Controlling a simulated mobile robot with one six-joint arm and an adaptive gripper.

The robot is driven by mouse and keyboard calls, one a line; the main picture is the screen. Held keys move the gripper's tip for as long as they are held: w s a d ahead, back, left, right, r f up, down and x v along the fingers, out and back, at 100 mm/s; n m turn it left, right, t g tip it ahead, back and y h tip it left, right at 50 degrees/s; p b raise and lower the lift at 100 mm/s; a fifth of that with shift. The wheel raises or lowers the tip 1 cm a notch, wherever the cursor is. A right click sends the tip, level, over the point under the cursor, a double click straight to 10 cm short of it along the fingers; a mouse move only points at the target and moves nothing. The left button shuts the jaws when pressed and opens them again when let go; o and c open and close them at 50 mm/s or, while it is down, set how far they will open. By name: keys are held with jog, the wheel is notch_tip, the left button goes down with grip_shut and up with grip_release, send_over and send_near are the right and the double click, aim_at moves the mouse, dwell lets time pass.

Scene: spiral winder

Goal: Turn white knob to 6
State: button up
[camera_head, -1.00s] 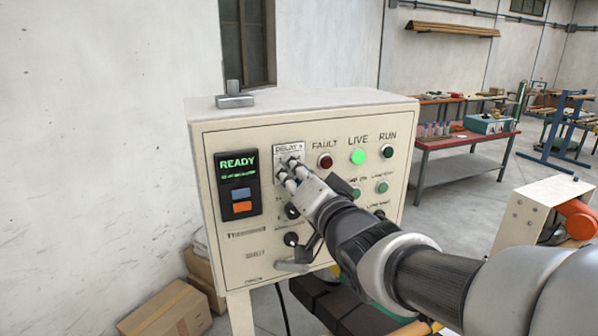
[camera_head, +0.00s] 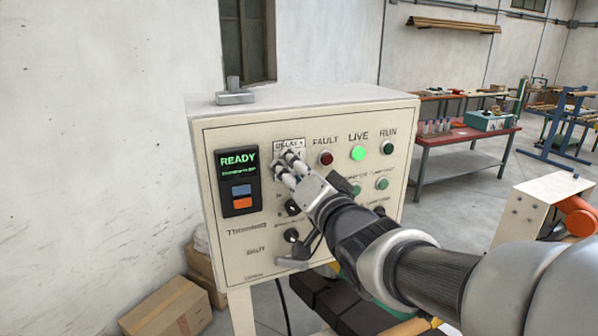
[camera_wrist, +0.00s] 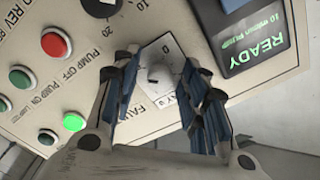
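The white knob (camera_wrist: 157,73) sits on a pale plate marked DELAY (camera_head: 289,145) on the control cabinet's front. In the wrist view it lies between the fingers of my gripper (camera_wrist: 160,78), with a gap showing on both sides. A 0 is printed on the plate beside it; the other marks and the exact setting are too small to read. In the head view my gripper (camera_head: 283,167) reaches the plate from the lower right, and its fingers hide the knob. The fingers stand apart, one on each side of the knob, and do not look closed on it.
The cabinet (camera_head: 222,255) carries a READY display (camera_head: 239,182) to the left and lamps to the right, with the green LIVE lamp (camera_head: 358,153) lit. Dark knobs (camera_head: 291,235) sit below my gripper. Cardboard boxes (camera_head: 165,307) lie on the floor at lower left.

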jog(key=shift+s, duration=0.1)
jog(key=v, duration=1.1)
jog(key=shift+s+d, duration=0.2)
jog(key=shift+s, duration=0.15)
jog(key=s+d+f+g+h+b, duration=0.2)
jog(key=d+f+h+b, duration=0.3)
jog(key=f, duration=0.5)
jog(key=s+d+f+g+h+b, duration=0.25)
jog(key=d+f+b, duration=0.3)
jog(key=f, duration=0.45)
jog(key=s+f+n+g+b, duration=0.4)
jog(key=s+f+g+b, duration=0.2)
jog(key=s+f, duration=0.9)
jog(key=shift+f+n+g+y, duration=0.3)
jog(key=shift+g+y, duration=0.05)
jog(key=shift+g, duration=0.4)
